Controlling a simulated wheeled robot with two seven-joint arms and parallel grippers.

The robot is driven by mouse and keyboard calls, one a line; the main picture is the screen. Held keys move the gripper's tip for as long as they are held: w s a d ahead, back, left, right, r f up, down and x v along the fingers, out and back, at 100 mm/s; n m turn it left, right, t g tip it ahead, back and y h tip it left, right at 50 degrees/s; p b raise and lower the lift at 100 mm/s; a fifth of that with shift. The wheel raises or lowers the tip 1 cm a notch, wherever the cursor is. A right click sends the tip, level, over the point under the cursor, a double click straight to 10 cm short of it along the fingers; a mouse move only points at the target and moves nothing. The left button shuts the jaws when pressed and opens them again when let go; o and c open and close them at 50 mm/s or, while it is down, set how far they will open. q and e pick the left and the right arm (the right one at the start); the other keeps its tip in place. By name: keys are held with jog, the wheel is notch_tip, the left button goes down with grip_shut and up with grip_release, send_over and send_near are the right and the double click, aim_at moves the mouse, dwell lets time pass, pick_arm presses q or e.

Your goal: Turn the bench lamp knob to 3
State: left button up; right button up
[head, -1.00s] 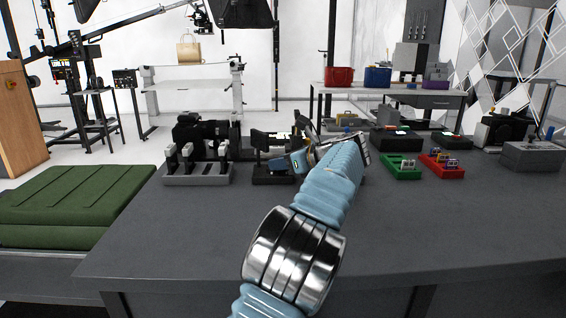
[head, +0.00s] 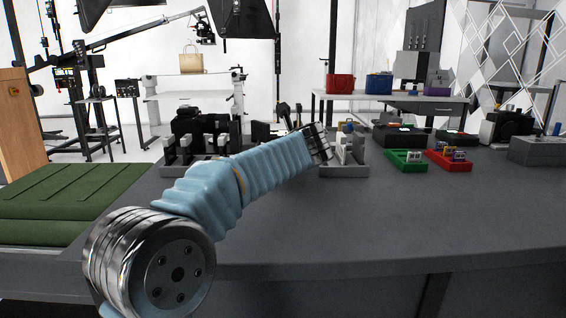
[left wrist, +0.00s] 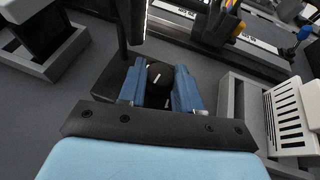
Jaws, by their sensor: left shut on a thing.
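The knob (left wrist: 158,76) of the bench lamp is round and black with a white pointer line, seen in the left wrist view. It sits on a dark base (left wrist: 108,82), beside a thin black post (left wrist: 130,25). My left gripper (left wrist: 158,88) has its blue fingers on both sides of the knob and is shut on it. My right gripper is not in view.
A grey tray (head: 345,169) stands just right of my wrist. Green (head: 406,166) and red (head: 448,165) trays with small parts lie farther right. A rack with white-topped levers (head: 180,169) stands left. The front of the dark table (head: 400,220) is clear.

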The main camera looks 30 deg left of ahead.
pick_arm(q)
jog(key=shift+s+a+r+m+t+h+p, duration=0.1)
jog(key=shift+m+t+h+p, duration=0.2)
jog(key=shift+m+h, duration=0.15)
jog(key=shift+s+a+r+m+t+h+p, duration=0.15)
jog(key=shift+m+t+h, duration=0.15)
jog(key=shift+m+h, duration=0.15)
jog(key=m+t+h+p, duration=0.1)
jog(key=m+h+p, duration=0.1)
jog(key=p, duration=0.2)
jog(key=shift+m+t+h, duration=0.3)
jog(key=shift+m+h, duration=0.1)
jog(key=shift+a+f+m+t+h+p, duration=0.1)
jog(key=shift+f+m+t+h+p, duration=0.2)
jog(key=shift+m+h+p, duration=0.65)
jog(key=o, duration=1)
jog(key=shift+o, duration=0.2)
jog(key=v, duration=1.3)
jog(key=shift+s, duration=0.35)
jog(key=shift+r, duration=0.1)
